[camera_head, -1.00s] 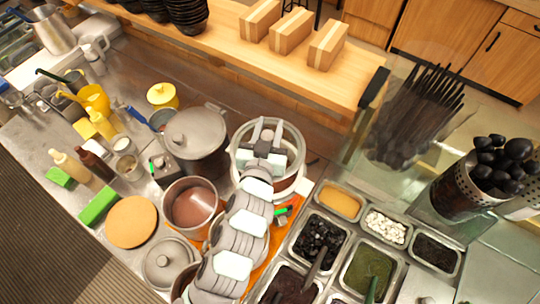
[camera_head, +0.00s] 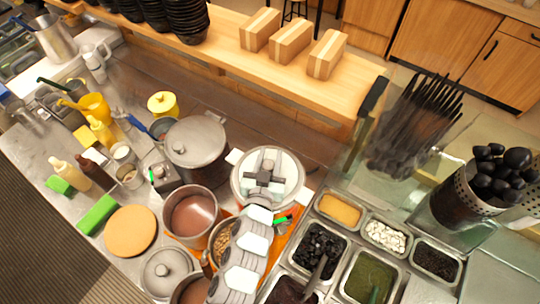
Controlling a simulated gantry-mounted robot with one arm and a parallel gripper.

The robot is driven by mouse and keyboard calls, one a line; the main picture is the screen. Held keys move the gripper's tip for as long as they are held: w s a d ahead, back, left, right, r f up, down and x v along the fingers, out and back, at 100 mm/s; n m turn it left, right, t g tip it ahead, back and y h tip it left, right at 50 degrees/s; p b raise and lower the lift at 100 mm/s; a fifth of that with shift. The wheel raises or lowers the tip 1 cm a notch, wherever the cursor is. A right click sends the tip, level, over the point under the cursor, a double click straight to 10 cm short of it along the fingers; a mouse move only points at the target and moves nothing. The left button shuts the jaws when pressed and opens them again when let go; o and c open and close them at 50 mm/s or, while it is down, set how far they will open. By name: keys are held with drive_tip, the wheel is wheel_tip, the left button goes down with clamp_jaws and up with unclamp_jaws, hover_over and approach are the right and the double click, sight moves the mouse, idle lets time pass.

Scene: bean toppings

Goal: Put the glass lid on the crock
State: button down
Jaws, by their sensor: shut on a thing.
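The round glass lid (camera_head: 289,170), with a pale pane and a grey rim, is near the middle of the picture. My gripper (camera_head: 264,176) is over its centre, shut on the lid at its dark middle part. The lid lies level or nearly so. The crock seems to be beneath the lid and is mostly hidden by it and by my arm. I cannot tell whether the lid touches the crock's rim.
A large lidded grey pot (camera_head: 195,142) stands close on the left, with an open pot (camera_head: 191,214) in front of it. An open vessel of beans (camera_head: 221,240) is beside my arm. Topping trays (camera_head: 340,209) lie to the right. A wooden shelf (camera_head: 225,60) runs behind.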

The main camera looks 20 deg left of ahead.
drive_tip(key=shift+f, duration=0.15)
drive_tip(key=c, duration=1)
unclamp_jaws()
drive_tip(key=shift+r, duration=0.25)
drive_tip(key=p+v, duration=0.1)
drive_tip(key=v, duration=0.9)
drive_tip(key=shift+s, duration=0.4)
drive_tip(key=shift+s+d+r+p, duration=0.1)
drive_tip(key=shift+s+d+p, duration=0.1)
drive_tip(key=shift+s+p, duration=0.3)
drive_tip(key=shift+r, duration=0.1)
